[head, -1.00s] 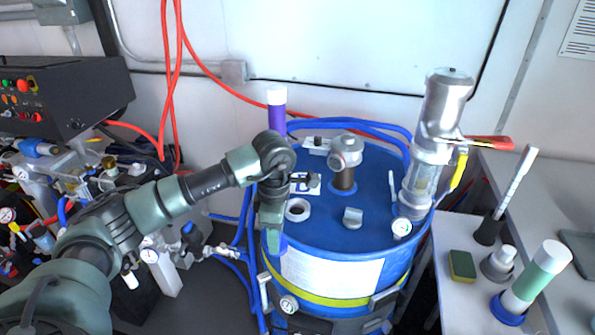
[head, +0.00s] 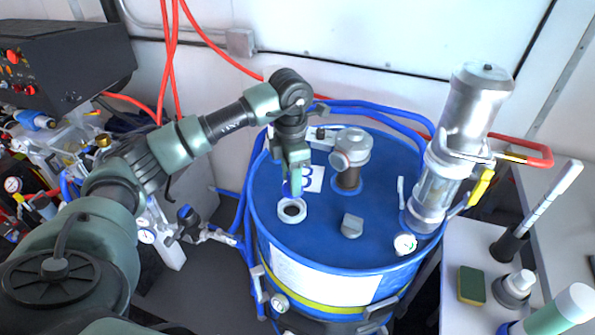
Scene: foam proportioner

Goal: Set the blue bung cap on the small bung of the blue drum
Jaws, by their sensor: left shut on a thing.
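The blue drum (head: 330,252) stands in the middle of the head view. On its lid, near the front left, is a white-ringed opening (head: 292,210), which looks like the small bung. My left gripper (head: 294,190) points down just above and behind this ring. It is shut on a small blue piece, apparently the blue bung cap (head: 287,187), mostly hidden by the fingers. I cannot tell whether the cap touches the ring. My right gripper is not in view.
A grey plug (head: 352,226) and a metal fitting (head: 349,160) stand on the lid. A tall metal pump (head: 462,130) with a gauge (head: 404,244) rises at the right. A side table (head: 462,240) holds a sponge (head: 472,285) and a brush holder. Blue hoses run behind the drum.

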